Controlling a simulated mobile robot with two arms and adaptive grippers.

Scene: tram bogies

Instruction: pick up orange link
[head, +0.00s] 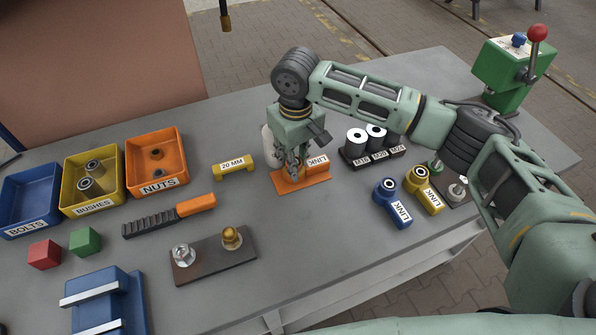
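The orange link (317,166) is at the middle of the bench, on a flat orange plate (314,180). Its white label reads LINK and appears upside down. My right gripper (293,172) points down at the left end of the orange link, with its fingers at or just above it. The fingers hide that end, and I cannot tell whether they touch or grip it. My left gripper is not in view. A blue link (392,206) and a yellow link (424,192) lie to the right.
A yellow 20 MM gauge (233,167) and an orange-handled brush (170,214) lie left. Bins (156,162) stand at far left. A green lever box (512,70) is back right.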

